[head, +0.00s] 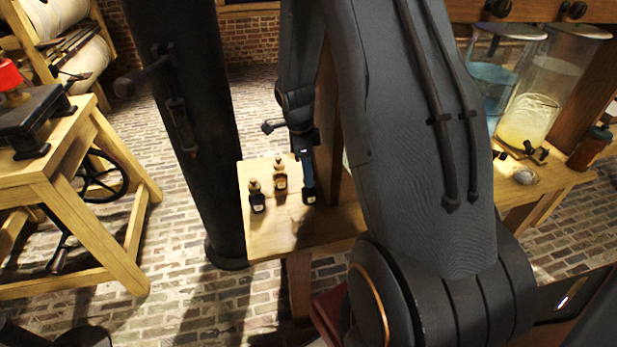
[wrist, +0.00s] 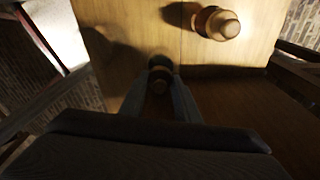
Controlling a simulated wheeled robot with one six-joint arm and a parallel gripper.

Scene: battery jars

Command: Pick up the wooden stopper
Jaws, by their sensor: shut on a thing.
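The wooden stopper (wrist: 159,87) shows small and shaded in the wrist view, between the two fingertips of my gripper (wrist: 160,96). The gripper is shut on it. A dark bottle (wrist: 161,64) is directly at the fingertips; I cannot tell whether the stopper still sits in its neck. In the head view my gripper (head: 308,176) points down at this dark labelled bottle (head: 309,195) on the small wooden table (head: 325,239). The stopper is hidden by the gripper there.
An amber bottle (head: 280,177) and another dark bottle (head: 257,199) stand close by, left of my gripper. One stoppered bottle (wrist: 218,23) shows in the wrist view. A dark column (head: 205,130) rises at the table's left. Glass jars (head: 530,105) stand on a bench at right.

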